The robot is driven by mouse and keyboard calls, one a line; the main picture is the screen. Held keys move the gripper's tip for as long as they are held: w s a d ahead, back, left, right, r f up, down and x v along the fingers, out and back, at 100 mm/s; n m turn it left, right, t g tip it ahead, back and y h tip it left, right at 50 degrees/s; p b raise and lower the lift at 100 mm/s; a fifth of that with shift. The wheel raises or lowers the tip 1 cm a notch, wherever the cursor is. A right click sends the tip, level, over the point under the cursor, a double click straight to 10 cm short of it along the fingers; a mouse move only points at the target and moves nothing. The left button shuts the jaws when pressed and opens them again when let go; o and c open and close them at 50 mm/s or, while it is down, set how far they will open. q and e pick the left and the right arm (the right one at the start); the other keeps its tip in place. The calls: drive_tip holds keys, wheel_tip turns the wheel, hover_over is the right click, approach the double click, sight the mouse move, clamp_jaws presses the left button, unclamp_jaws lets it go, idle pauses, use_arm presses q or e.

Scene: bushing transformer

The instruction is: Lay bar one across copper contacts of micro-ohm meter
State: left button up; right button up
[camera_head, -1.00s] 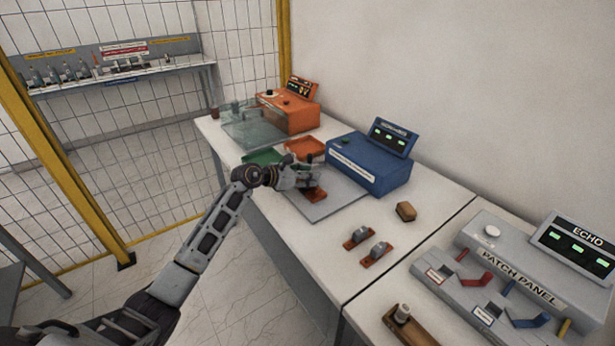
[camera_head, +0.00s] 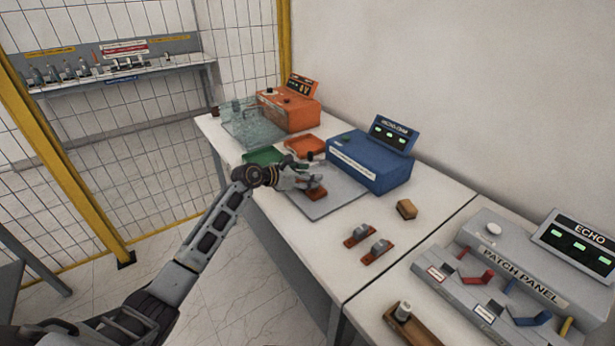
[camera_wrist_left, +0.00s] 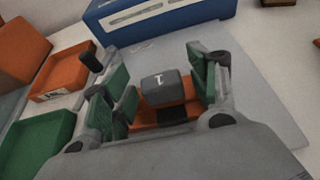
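Bar one, a copper bar with a grey handle block marked "1" (camera_wrist_left: 166,88), sits at the grey plate (camera_head: 335,203) in front of the blue micro-ohm meter (camera_head: 368,160). My left gripper (camera_head: 308,181) is around the handle. In the left wrist view its green-padded fingers (camera_wrist_left: 166,84) stand apart, with gaps on both sides of the block. The copper contacts are hidden or cannot be told from the bar. The meter's lit display faces out; its text is too small to read. My right gripper is not in view.
Two more copper bars with grey handles (camera_head: 368,245) lie on the white table near a brown block (camera_head: 406,209). Green (camera_head: 262,156) and orange (camera_head: 305,146) trays lie beyond my gripper. An orange device (camera_head: 289,108) stands at the back, a patch panel (camera_head: 520,278) at the right.

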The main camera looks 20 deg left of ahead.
use_arm(q)
drive_tip(key=shift+v, duration=3.4)
drive_tip(key=shift+s+a+r, duration=0.2)
drive_tip(key=shift+s+a, duration=0.15)
drive_tip(key=shift+s, duration=0.05)
drive_tip(key=shift+r, duration=0.2)
